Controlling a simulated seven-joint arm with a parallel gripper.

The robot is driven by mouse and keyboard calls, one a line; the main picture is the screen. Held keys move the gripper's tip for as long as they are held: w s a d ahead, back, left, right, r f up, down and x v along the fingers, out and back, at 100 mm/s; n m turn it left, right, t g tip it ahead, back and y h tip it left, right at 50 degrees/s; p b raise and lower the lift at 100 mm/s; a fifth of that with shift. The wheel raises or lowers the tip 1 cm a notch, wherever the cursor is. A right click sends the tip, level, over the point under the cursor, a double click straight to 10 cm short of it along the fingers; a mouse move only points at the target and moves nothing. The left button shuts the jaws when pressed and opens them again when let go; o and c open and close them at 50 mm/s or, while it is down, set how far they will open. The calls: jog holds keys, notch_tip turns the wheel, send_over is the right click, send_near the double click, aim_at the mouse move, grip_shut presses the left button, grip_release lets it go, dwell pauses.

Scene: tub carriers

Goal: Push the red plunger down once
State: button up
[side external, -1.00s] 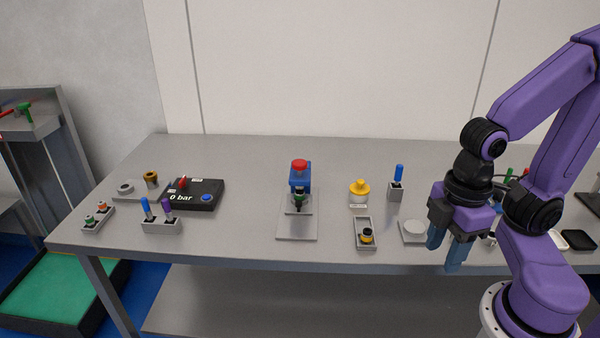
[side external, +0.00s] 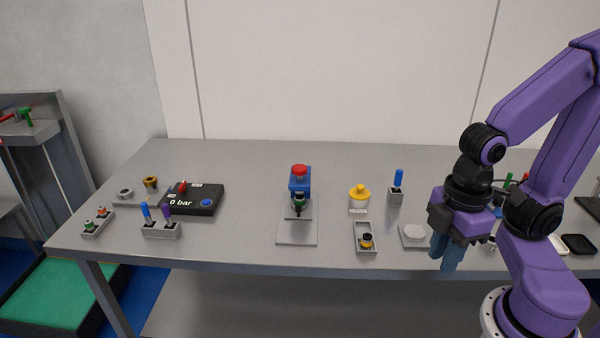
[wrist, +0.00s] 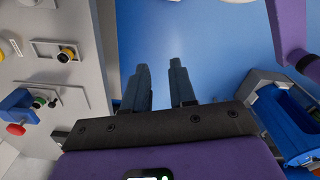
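The red plunger (side external: 300,169) is a round red cap on top of a blue press (side external: 300,187), which stands on a grey base plate (side external: 296,234) in the middle of the bench. In the wrist view the red plunger (wrist: 16,129) shows at the left edge, beside the blue press body (wrist: 17,103). My gripper (side external: 445,261) points down near the bench's front edge, well to the right of the press. It holds nothing. In the wrist view a narrow gap shows between its two blue-grey fingers (wrist: 160,80). Nothing hides the plunger.
A yellow knob (side external: 359,192), a tray with a black-and-yellow part (side external: 366,251) and a blue-handled lever (side external: 398,180) stand between press and gripper. A black "0 bar" box (side external: 195,205) and small switches (side external: 161,231) sit left. Bare bench lies around the press.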

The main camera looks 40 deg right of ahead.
jog(key=shift+w+a+r, duration=0.1)
jog(key=shift+w+a, duration=0.1)
jog(key=shift+w, duration=0.05)
grip_shut()
jog(key=w+a+r+m, duration=0.2)
jog(key=w+r+m, duration=0.1)
jog(key=w, duration=0.5)
jog(key=w+a+r+m, duration=0.2)
jog(key=w+r+m, duration=0.15)
jog(key=w, duration=0.55)
jog(key=w+a+r+m, duration=0.2)
jog(key=w+a+m, duration=0.15)
jog(key=w, duration=0.45)
jog(key=w+d+r+m, duration=0.2)
jog(key=w+d+m, duration=0.9)
jog(key=w+d, duration=0.4)
jog(key=shift+w+d+r+m, duration=0.15)
jog(key=shift+w+d+m, duration=0.15)
jog(key=shift+w, duration=1.9)
